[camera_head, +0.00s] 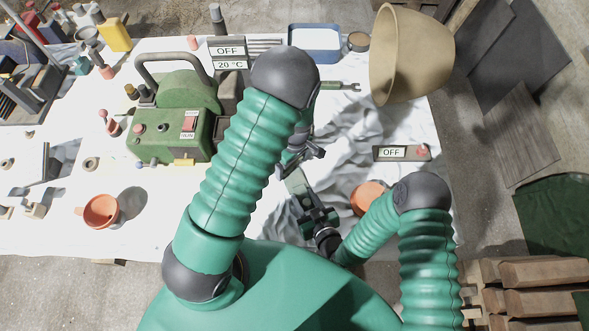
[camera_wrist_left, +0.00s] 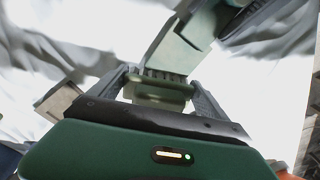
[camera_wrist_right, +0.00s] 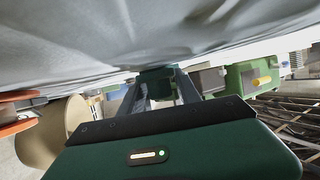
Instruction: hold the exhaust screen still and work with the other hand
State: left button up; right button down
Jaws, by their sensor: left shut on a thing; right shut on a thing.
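My left gripper (camera_head: 312,152) is above my right gripper (camera_head: 316,214) over the white cloth. In the left wrist view my left gripper (camera_wrist_left: 160,88) is shut on a small olive piece (camera_wrist_left: 162,94), which looks like the exhaust screen. A grey-green strip (camera_wrist_left: 182,45), apparently a brush, slants down to it with short dark teeth at its lower end; whether they touch is unclear. In the head view the strip (camera_head: 297,184) runs between the grippers. My right gripper (camera_wrist_right: 158,85) is shut on a dark green block (camera_wrist_right: 156,76), apparently the strip's handle.
A green machine (camera_head: 170,120) with a handle and red switch stands left on the cloth. An orange cup (camera_head: 101,211) is near the front left. A tan bowl-like shade (camera_head: 412,55), an OFF box (camera_head: 402,153) and an orange round thing (camera_head: 368,196) are right.

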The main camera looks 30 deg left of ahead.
pick_arm(q)
jog(key=shift+w+a, duration=0.15)
jog(key=shift+a, duration=0.05)
pick_arm(e)
jog(key=shift+f, duration=0.1)
pick_arm(q)
jog(key=shift+r, duration=3.5)
pick_arm(e)
jog(key=c, duration=1.2)
grip_release()
jog(key=o, duration=0.4)
jog(key=shift+o, duration=0.2)
